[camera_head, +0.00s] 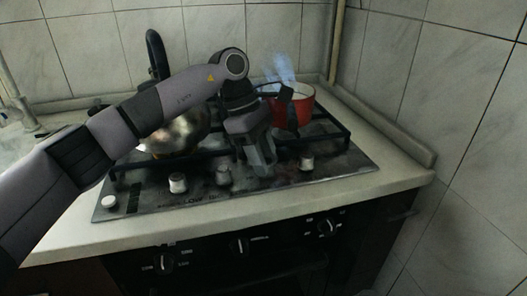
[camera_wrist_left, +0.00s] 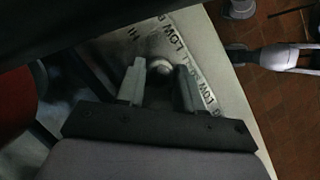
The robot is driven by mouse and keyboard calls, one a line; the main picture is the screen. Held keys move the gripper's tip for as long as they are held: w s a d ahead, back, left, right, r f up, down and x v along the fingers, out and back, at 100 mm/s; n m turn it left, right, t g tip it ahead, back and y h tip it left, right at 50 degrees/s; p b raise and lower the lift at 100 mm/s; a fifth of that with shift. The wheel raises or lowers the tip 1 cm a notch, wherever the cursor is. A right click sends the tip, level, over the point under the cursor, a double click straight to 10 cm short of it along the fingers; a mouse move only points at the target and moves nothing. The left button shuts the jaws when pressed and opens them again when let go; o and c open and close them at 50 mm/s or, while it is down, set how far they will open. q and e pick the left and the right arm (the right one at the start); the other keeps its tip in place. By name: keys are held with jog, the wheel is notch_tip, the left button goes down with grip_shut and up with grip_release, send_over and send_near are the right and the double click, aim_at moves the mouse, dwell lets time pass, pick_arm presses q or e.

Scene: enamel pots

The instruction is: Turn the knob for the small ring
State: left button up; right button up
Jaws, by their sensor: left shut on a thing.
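My left gripper (camera_head: 264,170) reaches down to the front strip of the hob (camera_head: 340,177). In the left wrist view my left gripper (camera_wrist_left: 160,80) has its fingers on both sides of a small round knob (camera_wrist_left: 160,68), shut on it. Printed lettering runs along the strip beside this knob. In the head view the gripper hides the held knob. Other hob knobs show: one (camera_head: 307,162) to the right of the gripper, and one (camera_head: 224,175) and another (camera_head: 178,183) to its left.
A red pot (camera_head: 300,112) stands at the back right of the hob, with bluish flame or vapour above it. A shiny metal pan (camera_head: 178,135) is at the left, partly behind my arm. A white round piece (camera_head: 108,201) lies at the front left corner. Oven knobs (camera_head: 239,246) are below.

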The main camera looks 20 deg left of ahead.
aim_at(253, 170)
pick_arm(q)
jog(key=shift+m, duration=0.3)
jog(key=o, duration=1)
jog(key=shift+r, duration=0.15)
jog(key=v, duration=0.7)
